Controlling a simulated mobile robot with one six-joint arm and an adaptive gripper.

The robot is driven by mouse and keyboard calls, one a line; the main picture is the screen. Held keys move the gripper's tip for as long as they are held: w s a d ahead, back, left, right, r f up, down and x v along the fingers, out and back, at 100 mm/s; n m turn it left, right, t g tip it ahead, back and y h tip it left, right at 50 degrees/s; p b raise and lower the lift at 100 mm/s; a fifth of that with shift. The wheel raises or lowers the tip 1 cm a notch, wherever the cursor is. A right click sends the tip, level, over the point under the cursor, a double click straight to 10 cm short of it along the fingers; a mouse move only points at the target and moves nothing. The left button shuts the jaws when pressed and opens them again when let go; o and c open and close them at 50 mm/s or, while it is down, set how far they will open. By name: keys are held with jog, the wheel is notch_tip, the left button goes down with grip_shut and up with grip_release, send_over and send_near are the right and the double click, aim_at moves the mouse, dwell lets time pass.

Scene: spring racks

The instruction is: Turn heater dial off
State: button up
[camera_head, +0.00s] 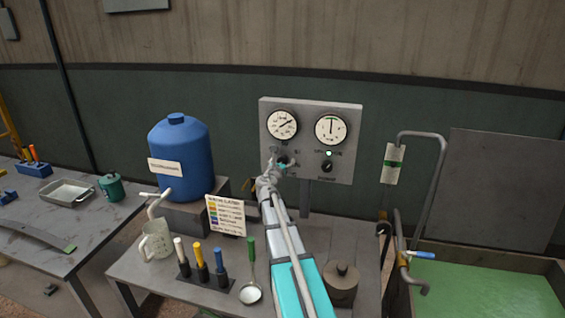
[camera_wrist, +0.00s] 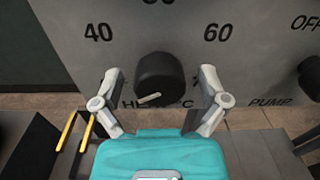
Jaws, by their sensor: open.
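The heater dial (camera_wrist: 161,72) is a round black knob on a grey panel, with "40" at its upper left and "60" at its upper right. A short white mark on it points to the lower left. In the head view, my gripper (camera_head: 277,165) is at the lower left of the control panel (camera_head: 305,108) and hides much of the heater dial.
Two gauges (camera_head: 282,124) are above.

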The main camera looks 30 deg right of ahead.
jog(key=v, duration=1.2)
dwell(0.6)
